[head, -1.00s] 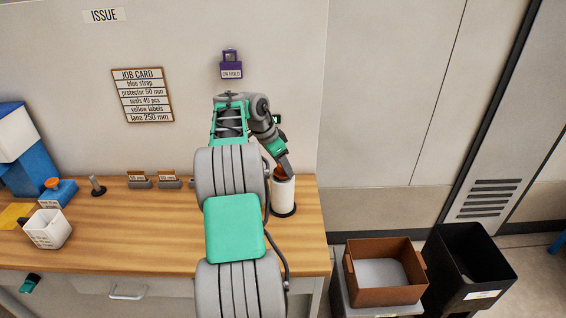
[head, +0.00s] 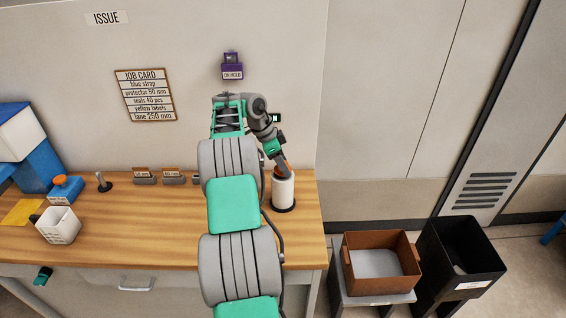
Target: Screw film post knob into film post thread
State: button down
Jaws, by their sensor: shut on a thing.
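A white film roll (head: 283,192) stands upright on a dark round base at the right end of the wooden bench. My gripper (head: 284,172) comes down tilted from the upper left and is shut on the knob at the roll's top. The film post thread is hidden, so I cannot tell how far the knob is engaged.
The bench (head: 150,225) holds a white bin (head: 58,226), a small dark post (head: 103,182) and label holders (head: 144,176) on the left. A brown box (head: 381,293) and a black bin (head: 462,278) stand right of the bench. My arm hides the bench's middle.

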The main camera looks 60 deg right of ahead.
jog(key=shift+r+m+p, duration=0.3)
jog(key=shift+m+p, duration=0.3)
jog(key=shift+p, duration=0.15)
jog(key=shift+d+f+m+b, duration=0.1)
jog(key=shift+f+m+b, duration=0.2)
jog(key=shift+r+y, duration=0.1)
jog(key=shift+y, duration=0.2)
jog(key=shift+c, duration=2.3)
grip_release()
jog(key=shift+f, duration=0.2)
